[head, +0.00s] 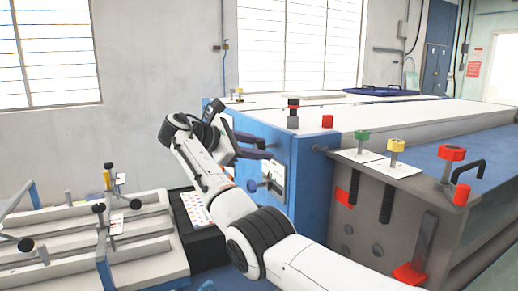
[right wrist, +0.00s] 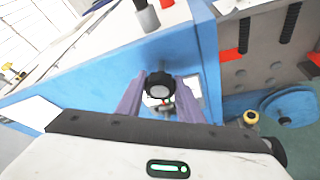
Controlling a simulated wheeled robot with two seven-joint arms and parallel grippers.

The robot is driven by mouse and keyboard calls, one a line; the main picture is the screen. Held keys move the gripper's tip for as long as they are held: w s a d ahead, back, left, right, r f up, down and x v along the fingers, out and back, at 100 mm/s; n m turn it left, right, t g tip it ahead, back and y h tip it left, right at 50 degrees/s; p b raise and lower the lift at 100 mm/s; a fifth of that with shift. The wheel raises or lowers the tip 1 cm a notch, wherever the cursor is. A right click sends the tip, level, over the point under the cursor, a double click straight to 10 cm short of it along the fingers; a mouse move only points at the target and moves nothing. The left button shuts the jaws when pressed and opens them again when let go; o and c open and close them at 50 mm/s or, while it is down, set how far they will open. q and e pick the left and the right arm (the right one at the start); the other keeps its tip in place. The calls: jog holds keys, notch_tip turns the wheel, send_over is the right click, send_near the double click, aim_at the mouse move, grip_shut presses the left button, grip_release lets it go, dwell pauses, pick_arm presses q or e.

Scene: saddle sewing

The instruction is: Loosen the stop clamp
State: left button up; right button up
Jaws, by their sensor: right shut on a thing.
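The stop clamp's handle appears to be the round black knob (right wrist: 160,80) on the side of the blue machine block, seen in the right wrist view. My right gripper (head: 271,148) is at the face of the blue block in the head view. In the right wrist view its two purple fingers (right wrist: 160,93) stand on either side of the knob and are shut on it. A small metal part shows between the fingers below the knob. In the head view the gripper hides the knob. My left gripper is not in view.
The blue block (head: 312,180) carries red and grey knobs on top. A grey panel (head: 400,215) with green, yellow and red knobs stands at right. A pale slotted fixture (head: 150,262) lies at lower left.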

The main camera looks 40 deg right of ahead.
jog(key=o, duration=1.1)
jog(key=shift+c, duration=0.2)
jog(key=shift+a, duration=0.1)
jog(key=v, duration=1)
